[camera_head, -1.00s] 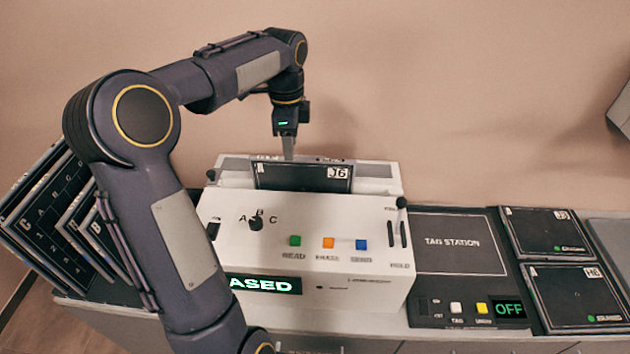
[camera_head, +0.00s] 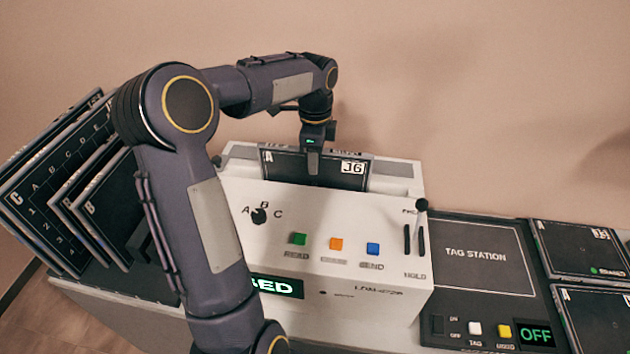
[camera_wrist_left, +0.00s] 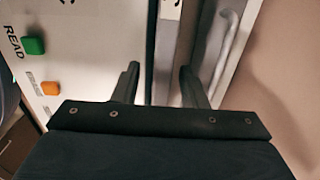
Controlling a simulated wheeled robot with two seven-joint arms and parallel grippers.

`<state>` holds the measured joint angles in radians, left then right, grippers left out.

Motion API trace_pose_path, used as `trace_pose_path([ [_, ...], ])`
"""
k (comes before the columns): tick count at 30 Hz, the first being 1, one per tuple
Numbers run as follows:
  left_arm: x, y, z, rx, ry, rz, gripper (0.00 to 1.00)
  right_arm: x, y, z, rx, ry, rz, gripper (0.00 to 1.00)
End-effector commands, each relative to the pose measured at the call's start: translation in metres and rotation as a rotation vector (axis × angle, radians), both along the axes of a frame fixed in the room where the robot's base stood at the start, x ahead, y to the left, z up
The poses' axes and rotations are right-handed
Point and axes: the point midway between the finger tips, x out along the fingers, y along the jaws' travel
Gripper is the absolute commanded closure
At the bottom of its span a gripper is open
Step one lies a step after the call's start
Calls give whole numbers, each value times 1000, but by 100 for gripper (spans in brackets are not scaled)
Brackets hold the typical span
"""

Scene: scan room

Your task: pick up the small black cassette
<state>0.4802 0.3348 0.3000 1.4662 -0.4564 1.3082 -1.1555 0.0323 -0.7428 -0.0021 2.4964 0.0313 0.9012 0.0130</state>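A small black cassette (camera_head: 283,167) marked A and J6 stands upright in the slot at the back of the white machine (camera_head: 330,215). My left gripper (camera_head: 314,172) points down at it from above, with a finger overlapping the cassette's face in the head view. In the left wrist view my left gripper (camera_wrist_left: 160,75) has its two fingers apart, with the slot area and a dark edge between them. I see no clear contact. The cassette's lower part is hidden in the machine. My right gripper is out of view.
Larger black plates (camera_head: 60,195) lean in a rack at the left. The tag station (camera_head: 475,257) lies right of the machine, with more black cassettes (camera_head: 580,250) beyond it. Levers (camera_head: 421,230) rise at the machine's right. The wall is close behind.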

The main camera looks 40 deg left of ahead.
Motion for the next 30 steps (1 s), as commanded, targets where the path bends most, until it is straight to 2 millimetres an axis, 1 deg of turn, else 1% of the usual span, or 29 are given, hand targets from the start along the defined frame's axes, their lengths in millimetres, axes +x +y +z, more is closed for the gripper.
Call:
trace_pose_path([
  [1, -1, 1, -8, -1, 6, 0, 61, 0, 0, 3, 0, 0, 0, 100],
  [3, -1, 1, -19, -2, 5, -1, 61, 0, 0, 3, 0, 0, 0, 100],
  [6, -1, 1, -28, -1, 2, -1, 61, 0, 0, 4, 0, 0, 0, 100],
  [9, -1, 1, -32, -1, 2, -2, 61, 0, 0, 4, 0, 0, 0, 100],
  [14, -1, 1, -32, 0, 1, -1, 61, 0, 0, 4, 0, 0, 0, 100],
  [17, -1, 1, -32, 0, 1, -1, 71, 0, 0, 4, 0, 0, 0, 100],
  [22, -1, 1, -32, 0, 1, -1, 94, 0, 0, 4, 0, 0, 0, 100],
  [24, -1, 1, -32, 0, 1, -1, 100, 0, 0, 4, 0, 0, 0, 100],
  [30, -1, 1, -31, 0, 1, -1, 100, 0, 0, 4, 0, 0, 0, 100],
])
